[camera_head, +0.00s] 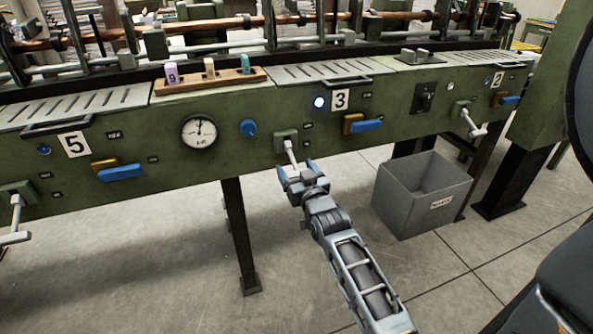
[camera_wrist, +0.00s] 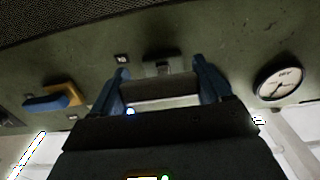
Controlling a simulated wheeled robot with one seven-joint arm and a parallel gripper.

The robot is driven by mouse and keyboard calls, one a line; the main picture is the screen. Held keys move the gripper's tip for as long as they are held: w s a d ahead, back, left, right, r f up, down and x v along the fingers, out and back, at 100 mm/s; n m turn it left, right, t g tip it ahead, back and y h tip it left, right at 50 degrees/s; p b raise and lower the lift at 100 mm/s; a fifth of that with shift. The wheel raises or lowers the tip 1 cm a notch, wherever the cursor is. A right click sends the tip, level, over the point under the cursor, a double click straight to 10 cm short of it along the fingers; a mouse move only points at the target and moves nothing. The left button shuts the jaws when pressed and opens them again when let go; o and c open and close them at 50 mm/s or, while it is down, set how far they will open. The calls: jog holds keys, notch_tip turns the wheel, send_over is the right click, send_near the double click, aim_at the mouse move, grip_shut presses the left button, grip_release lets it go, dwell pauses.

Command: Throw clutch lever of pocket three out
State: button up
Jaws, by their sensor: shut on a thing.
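The pocket 3 label (camera_head: 340,100) is on the green machine front, with a lit round lamp (camera_head: 319,102) on its left. The clutch lever (camera_head: 290,150) of pocket three comes from a small green bracket below and left of the label. My gripper (camera_head: 296,172) is at the lower end of this lever, its blue fingers shut on the handle. My gripper hides part of the handle.
A blue-handled yellow latch (camera_head: 362,125) is right of the lever, and it also shows in the wrist view (camera_wrist: 50,101). A round gauge (camera_head: 199,132) and blue knob (camera_head: 248,128) are to the left. A grey waste bin (camera_head: 405,205) stands on the floor at right. Pockets 5 and 2 have similar levers.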

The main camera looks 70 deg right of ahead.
jog(key=c, duration=0.4)
jog(key=shift+c, duration=0.2)
